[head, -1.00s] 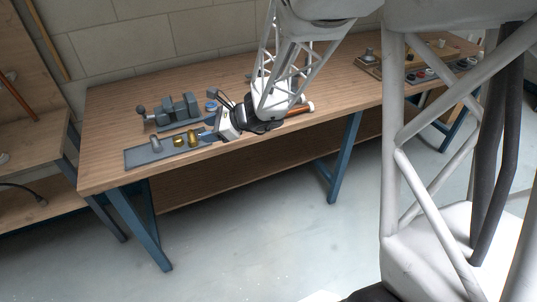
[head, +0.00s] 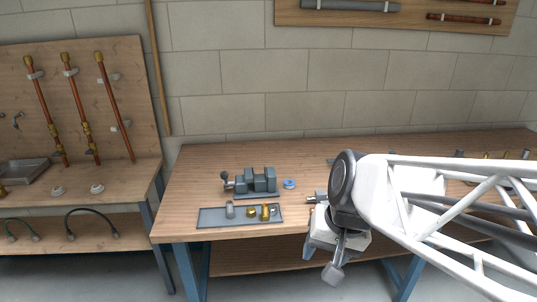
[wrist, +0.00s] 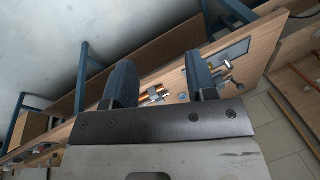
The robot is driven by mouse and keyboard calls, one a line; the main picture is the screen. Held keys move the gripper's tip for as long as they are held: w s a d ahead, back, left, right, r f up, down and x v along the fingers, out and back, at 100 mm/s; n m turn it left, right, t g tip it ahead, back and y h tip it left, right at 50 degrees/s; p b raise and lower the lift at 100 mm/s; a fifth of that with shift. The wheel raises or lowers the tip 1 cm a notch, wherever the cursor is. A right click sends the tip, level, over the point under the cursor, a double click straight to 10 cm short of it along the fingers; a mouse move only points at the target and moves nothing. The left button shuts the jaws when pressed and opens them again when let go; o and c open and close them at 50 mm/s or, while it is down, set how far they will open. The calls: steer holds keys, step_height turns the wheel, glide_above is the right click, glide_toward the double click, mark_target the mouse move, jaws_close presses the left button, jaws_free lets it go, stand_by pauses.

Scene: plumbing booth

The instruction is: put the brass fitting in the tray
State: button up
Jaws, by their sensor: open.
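Brass fittings (head: 265,211) stand close together on a flat grey mat (head: 210,217) on the workbench, beside a grey cylinder (head: 229,210). A metal tray (head: 24,171) lies on the left bench. My gripper (wrist: 160,84) is open, with two dark blue fingers wide apart and nothing held between them. In the wrist view the bench lies beyond the fingers, tilted, with the mat (wrist: 238,48) past the right finger.
A grey vise (head: 255,181) and a blue ring (head: 289,184) sit behind the mat. Copper pipes (head: 80,105) stand on a board above the left bench. A gap separates the two benches. The bench top behind the vise is clear.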

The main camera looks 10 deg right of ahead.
steer(key=s+d+n+h, duration=0.1)
steer(key=s+d+r+n, duration=0.1)
steer(key=s+d+h, duration=0.1)
steer(key=s, duration=0.1)
steer(key=shift+r+n+t+h, duration=0.3)
steer(key=shift+r+n+t, duration=0.1)
stand_by(1.0)
